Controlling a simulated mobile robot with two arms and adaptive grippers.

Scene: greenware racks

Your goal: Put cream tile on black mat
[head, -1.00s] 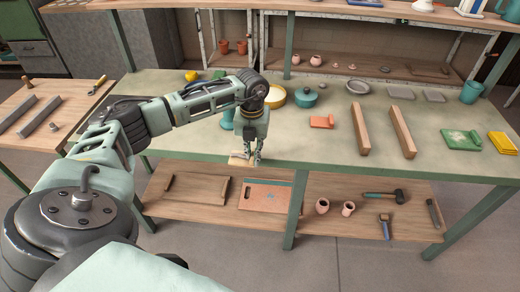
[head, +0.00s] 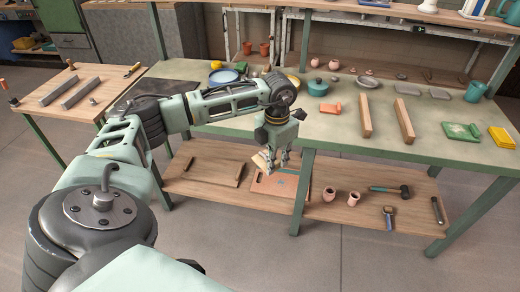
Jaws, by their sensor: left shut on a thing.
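My left gripper (head: 276,161) points down in front of the workbench's front edge. It is shut on the cream tile (head: 261,160), which hangs tilted from its fingertips, partly hidden by the fingers. In the picture it overlaps the lower shelf. A black mat (head: 138,91) lies at the left end of the workbench top. My left arm crosses in front of part of the mat. The tile is apart from the mat, well to its right. My right gripper is not in view.
The workbench top (head: 335,120) also holds a blue dish (head: 224,76), a teal pot (head: 318,87), an orange tile (head: 330,108) and two wooden bars (head: 365,116). Below, a lower shelf (head: 345,212) carries pink pots and hammers. A side table (head: 60,105) stands at the left.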

